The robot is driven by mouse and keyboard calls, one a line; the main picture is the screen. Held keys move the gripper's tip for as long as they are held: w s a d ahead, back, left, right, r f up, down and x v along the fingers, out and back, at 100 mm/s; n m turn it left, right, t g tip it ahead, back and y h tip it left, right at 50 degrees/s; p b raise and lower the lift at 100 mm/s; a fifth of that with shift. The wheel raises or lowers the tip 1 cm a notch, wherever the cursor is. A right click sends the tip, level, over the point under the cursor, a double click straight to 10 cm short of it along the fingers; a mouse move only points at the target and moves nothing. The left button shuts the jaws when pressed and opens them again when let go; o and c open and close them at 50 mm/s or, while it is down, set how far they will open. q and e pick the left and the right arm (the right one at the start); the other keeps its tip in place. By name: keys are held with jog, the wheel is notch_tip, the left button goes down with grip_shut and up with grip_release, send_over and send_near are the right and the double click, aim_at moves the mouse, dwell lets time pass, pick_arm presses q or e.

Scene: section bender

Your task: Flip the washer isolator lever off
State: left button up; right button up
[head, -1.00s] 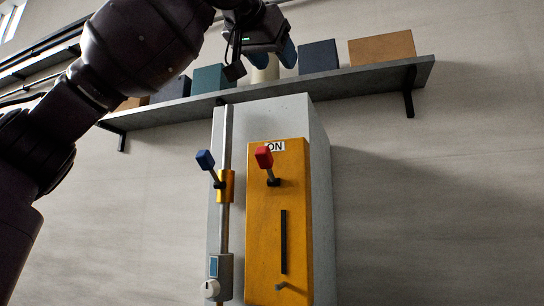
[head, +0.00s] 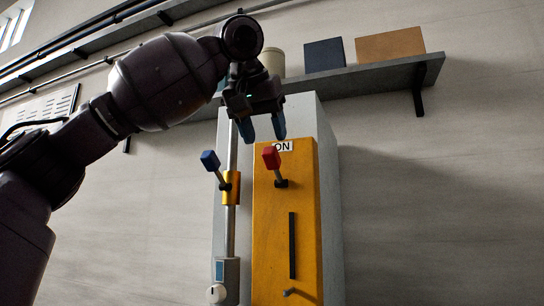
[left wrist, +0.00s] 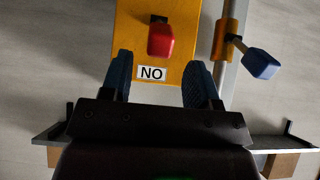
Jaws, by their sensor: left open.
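The isolator is a yellow panel (head: 272,222) on a grey cabinet, with a red-tipped lever (head: 271,158) near its top beside a white ON label (head: 283,146). The lever tilts upward. My left gripper (head: 263,132) is open and empty, just above the red knob, with its blue fingertips pointing down. In the left wrist view the red knob (left wrist: 161,40) lies beyond the open fingers (left wrist: 157,82), roughly in line with the gap between them, and the label reads upside down. Fingers and knob look apart. My right gripper is not in view.
A blue-tipped lever (head: 210,160) on a yellow bracket and grey pipe stands close left of the panel. A grey switch box with a white knob (head: 216,294) is below it. A shelf (head: 385,75) with boxes runs behind, above the cabinet. The wall at right is clear.

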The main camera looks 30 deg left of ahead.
aim_at(269, 147)
pick_arm(q)
jog(key=shift+p+x, duration=0.3)
jog(key=shift+x, duration=2.7)
jog(key=shift+c, duration=0.4)
grip_shut()
